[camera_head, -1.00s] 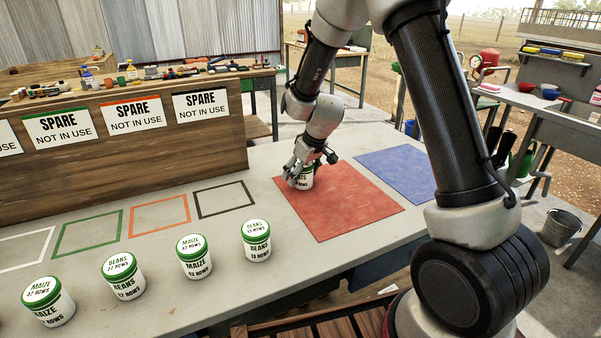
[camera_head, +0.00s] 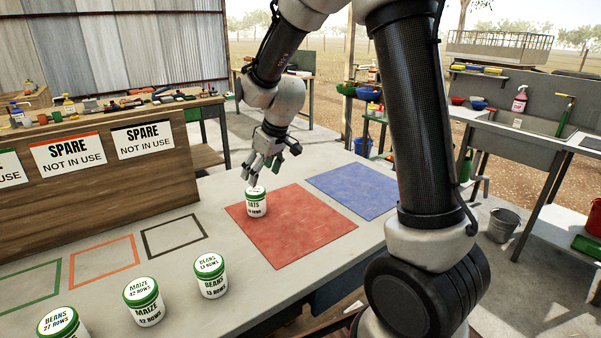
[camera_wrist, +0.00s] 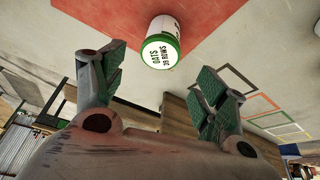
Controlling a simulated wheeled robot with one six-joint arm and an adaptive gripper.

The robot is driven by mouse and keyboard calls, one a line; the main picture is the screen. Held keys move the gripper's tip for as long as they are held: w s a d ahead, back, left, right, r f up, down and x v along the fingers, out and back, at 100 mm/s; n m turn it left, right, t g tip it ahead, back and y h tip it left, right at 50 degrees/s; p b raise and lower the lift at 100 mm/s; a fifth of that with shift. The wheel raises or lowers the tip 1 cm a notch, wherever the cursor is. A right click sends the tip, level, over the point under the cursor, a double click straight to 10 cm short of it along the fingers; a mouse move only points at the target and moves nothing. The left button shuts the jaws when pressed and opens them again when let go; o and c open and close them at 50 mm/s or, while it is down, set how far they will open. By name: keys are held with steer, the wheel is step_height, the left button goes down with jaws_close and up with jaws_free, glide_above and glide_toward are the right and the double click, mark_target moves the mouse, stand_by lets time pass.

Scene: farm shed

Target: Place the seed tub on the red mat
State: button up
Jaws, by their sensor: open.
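A white seed tub with a green lid, labelled oats (camera_head: 257,204), stands upright on the red mat (camera_head: 300,235), near its left back edge. It also shows in the wrist view (camera_wrist: 163,48), with the red mat (camera_wrist: 110,18) around it. My gripper (camera_head: 263,178) is open and empty just above and behind the tub, apart from it. In the wrist view its two green-padded fingers (camera_wrist: 160,80) are spread wide, with the tub beyond the tips. More tubs stand at the front left: beans (camera_head: 210,276), maize (camera_head: 143,302) and another beans (camera_head: 63,325).
A blue mat (camera_head: 352,190) lies empty beyond the red one. Empty black (camera_head: 173,236), orange (camera_head: 103,262) and green outlines mark the bench at left. A wooden board with spare signs (camera_head: 142,140) stands behind them. The bench between the tubs and the red mat is clear.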

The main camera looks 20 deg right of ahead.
steer(key=s+d+r+m, duration=0.2)
steer(key=s+d+r, duration=0.5)
steer(key=s+r, duration=0.45)
steer(key=s+d+m+h, duration=0.1)
steer(key=s+d+m, duration=0.1)
steer(key=s, duration=0.7)
steer(key=s+d+m+h, duration=0.1)
steer(key=s+d, duration=0.4)
steer(key=s, duration=0.5)
steer(key=shift+s+r+m, duration=0.2)
steer(key=shift+r+m, duration=0.15)
steer(key=shift+m, duration=0.05)
